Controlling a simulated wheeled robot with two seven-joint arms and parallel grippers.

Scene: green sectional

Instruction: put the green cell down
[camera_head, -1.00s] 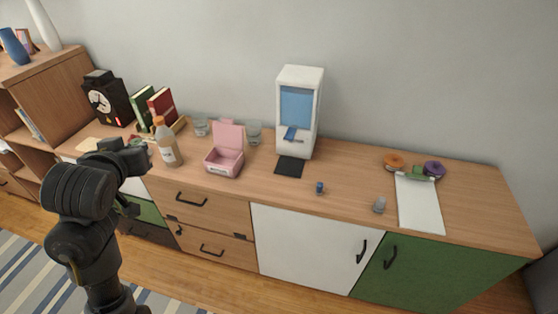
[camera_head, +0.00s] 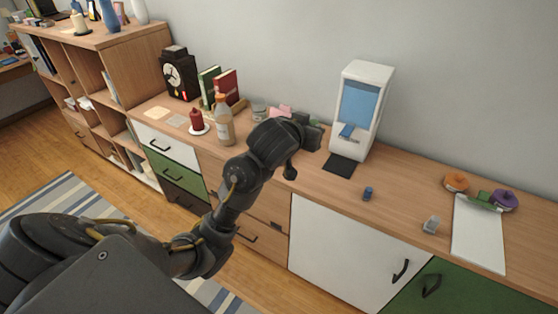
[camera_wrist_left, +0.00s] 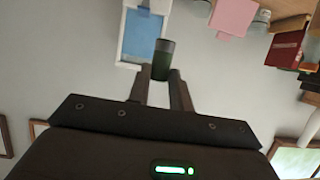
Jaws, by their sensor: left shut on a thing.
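My left gripper (camera_wrist_left: 161,80) is shut on the green cell (camera_wrist_left: 162,60), a small dark-green cylinder with a grey end, which sticks out past the fingertips in the left wrist view. In the head view my left arm reaches over the sideboard. Its hand is in front of the pink box and left of the white dispenser (camera_head: 363,105). The cell and the fingertips cannot be made out there. The dispenser, with its blue panel, is behind the cell in the wrist view (camera_wrist_left: 143,35). My right gripper is not in view.
A small blue cylinder (camera_head: 367,193) and a grey one (camera_head: 430,224) stand on the sideboard (camera_head: 400,208). A dark mat (camera_head: 340,165) lies before the dispenser. A white sheet (camera_head: 477,240) lies right, below orange and purple rolls. A bottle (camera_head: 224,122) and red candle (camera_head: 197,121) stand left.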

